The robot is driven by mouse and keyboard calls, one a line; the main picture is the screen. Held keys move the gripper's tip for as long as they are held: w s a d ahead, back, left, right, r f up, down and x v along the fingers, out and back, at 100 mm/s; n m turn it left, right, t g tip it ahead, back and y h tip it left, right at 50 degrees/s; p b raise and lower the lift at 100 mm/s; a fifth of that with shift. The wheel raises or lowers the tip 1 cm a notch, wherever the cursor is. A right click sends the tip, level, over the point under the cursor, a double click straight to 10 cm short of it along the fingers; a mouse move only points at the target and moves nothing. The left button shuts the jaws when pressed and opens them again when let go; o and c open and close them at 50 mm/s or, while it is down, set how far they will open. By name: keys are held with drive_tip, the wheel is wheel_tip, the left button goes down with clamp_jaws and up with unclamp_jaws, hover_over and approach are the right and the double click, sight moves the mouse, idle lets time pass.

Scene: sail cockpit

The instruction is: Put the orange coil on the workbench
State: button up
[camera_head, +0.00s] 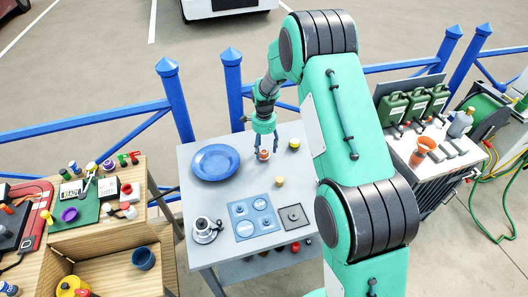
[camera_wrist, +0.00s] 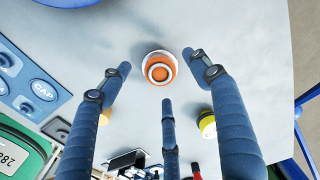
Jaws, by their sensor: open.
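The orange coil (camera_head: 264,155) is a small orange and white ringed piece on the light grey table (camera_head: 194,188). In the wrist view the coil (camera_wrist: 160,69) shows from above as an orange ring with a white rim and pale centre. My gripper (camera_head: 267,147) is open above it. In the wrist view the fingertips of my gripper (camera_wrist: 156,63) lie left and right of the coil, with visible gaps and a third finger below it. I cannot tell the exact height of the fingers. A wooden workbench (camera_head: 146,218) stands at the left.
A blue plate (camera_head: 214,162) lies left of the coil. A yellow-topped piece (camera_head: 294,144) and a small tan cylinder (camera_head: 279,182) stand nearby. A blue panel (camera_head: 253,216) lies in front. The workbench holds a green mat (camera_head: 82,213), small items and a blue cup (camera_head: 143,258).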

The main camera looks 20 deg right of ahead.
wheel_tip(320, 180, up, 8)
drive_tip(key=shift+r+p, duration=0.25)
drive_tip(key=shift+p, duration=0.2)
idle(0.5)
wheel_tip(320, 180, up, 15)
drive_tip(key=n+t, duration=0.1)
drive_tip(key=n, duration=0.3)
hover_over(264, 152)
drive_tip(key=s+a, duration=0.1)
drive_tip(key=s, duration=0.6)
drive_tip(key=s+a+r+n+t, duration=0.2)
drive_tip(key=s+r+n, duration=0.2)
drive_tip(key=s+r, duration=0.75)
drive_tip(key=s+r+n+t, duration=0.1)
drive_tip(key=s+n, duration=0.3)
drive_tip(key=s, duration=0.9)
drive_tip(key=s+a+r+n+t, duration=0.1)
drive_tip(key=s+r+n, duration=0.3)
drive_tip(key=s, duration=1)
drive_tip(key=shift+s+a+t, duration=0.15)
drive_tip(key=shift+a+t, duration=0.05)
drive_tip(key=shift+t, duration=0.1)
